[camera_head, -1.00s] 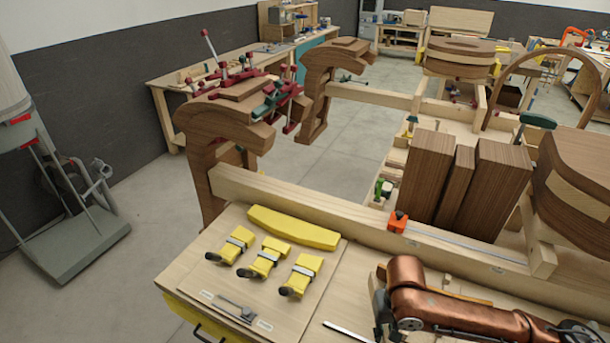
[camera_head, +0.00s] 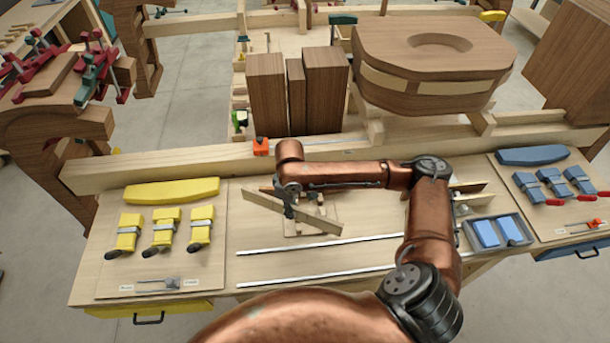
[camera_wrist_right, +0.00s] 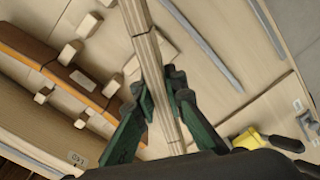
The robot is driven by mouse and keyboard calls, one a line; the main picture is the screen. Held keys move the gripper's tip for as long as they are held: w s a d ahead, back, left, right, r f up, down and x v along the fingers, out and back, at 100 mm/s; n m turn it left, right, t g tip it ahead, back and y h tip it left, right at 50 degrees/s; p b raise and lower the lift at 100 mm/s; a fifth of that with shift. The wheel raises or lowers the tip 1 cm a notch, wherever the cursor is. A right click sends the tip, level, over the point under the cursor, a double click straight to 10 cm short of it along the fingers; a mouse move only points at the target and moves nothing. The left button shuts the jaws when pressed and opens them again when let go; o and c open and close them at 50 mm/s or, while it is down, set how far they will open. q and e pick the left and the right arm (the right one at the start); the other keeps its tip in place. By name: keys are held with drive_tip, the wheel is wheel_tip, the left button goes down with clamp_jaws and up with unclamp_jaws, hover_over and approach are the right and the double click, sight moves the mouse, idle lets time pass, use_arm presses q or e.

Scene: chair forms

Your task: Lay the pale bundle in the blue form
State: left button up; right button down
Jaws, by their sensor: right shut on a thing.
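The pale bundle (camera_head: 319,224) is a stack of thin light wood strips. My right gripper (camera_head: 289,203) is shut on it and holds it tilted above the middle of the bench. In the right wrist view the bundle (camera_wrist_right: 146,45) runs lengthwise between the green-padded fingers (camera_wrist_right: 158,98). A blue curved block (camera_head: 534,155) lies at the back of the right board, well to the right of my gripper. I cannot tell whether it is part of the blue form. My arm hides part of the bench between them. My left gripper is out of view.
Several blue clamps (camera_head: 553,183) lie before the blue block. A grey tray (camera_head: 480,247) holds blue pads. A yellow curved block (camera_head: 172,191) and yellow clamps (camera_head: 160,229) lie on the left board. Dark wood blocks (camera_head: 267,94) stand behind. Two metal strips (camera_head: 325,242) lie in front.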

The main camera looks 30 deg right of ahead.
drive_tip(key=w+d+r+n+p, duration=0.1)
drive_tip(key=d+r+n+p, duration=0.2)
drive_tip(key=d+n+p, duration=0.3)
drive_tip(key=d+p, duration=0.2)
drive_tip(key=p, duration=0.1)
drive_tip(key=shift+w+d+r+p, duration=0.25)
drive_tip(key=shift+w+r+p, duration=0.05)
drive_tip(key=shift+w, duration=0.1)
